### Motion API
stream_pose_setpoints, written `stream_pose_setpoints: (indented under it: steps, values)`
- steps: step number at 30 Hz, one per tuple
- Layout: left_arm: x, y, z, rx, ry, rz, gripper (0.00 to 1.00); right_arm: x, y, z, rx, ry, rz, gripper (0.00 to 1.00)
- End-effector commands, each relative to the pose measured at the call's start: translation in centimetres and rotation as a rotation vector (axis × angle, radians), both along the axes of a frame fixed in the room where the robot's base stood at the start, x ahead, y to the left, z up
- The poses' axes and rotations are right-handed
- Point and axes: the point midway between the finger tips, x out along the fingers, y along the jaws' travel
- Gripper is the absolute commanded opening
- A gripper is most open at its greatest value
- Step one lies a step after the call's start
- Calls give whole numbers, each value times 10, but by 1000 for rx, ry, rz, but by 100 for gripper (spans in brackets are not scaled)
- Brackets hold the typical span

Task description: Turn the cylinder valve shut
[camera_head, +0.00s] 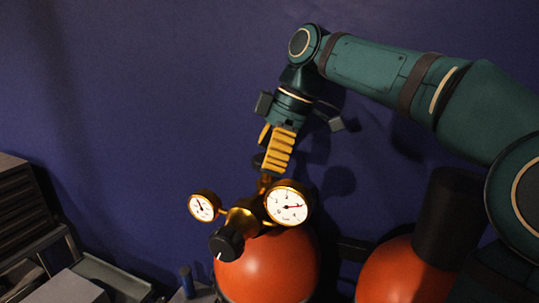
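An orange cylinder (266,272) stands at the bottom centre with a brass regulator on top. The regulator has a left gauge (202,207), a right gauge (287,205) and a black knob (227,244) facing me. Behind the gauges, a small dark round part, seemingly the valve handwheel (259,161), shows above a brass stem (265,183). My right gripper (270,162) reaches down from above, its yellow ribbed fingers at this dark part. The near finger covers part of it and most of the far finger, so the grip is unclear. My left gripper is out of view.
A second orange cylinder (402,273) with a black cap (447,219) stands at the right, below my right arm. A dark rack (25,215) and a grey tray (112,278) are at the lower left. The blue wall is close behind.

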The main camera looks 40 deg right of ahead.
Motion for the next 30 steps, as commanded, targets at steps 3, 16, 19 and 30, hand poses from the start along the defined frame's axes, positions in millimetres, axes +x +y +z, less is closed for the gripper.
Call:
stream_pose_setpoints:
  steps: [3,16,19,30]
  values:
    - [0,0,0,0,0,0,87,0,0,0,-1,-1,0,89]
    - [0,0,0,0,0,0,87,-4,-8,22,-1,-4,-2,89]
    - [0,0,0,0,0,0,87,-8,-13,39,-2,-4,-2,89]
    - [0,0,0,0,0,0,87,-22,-32,95,0,-2,-1,89]
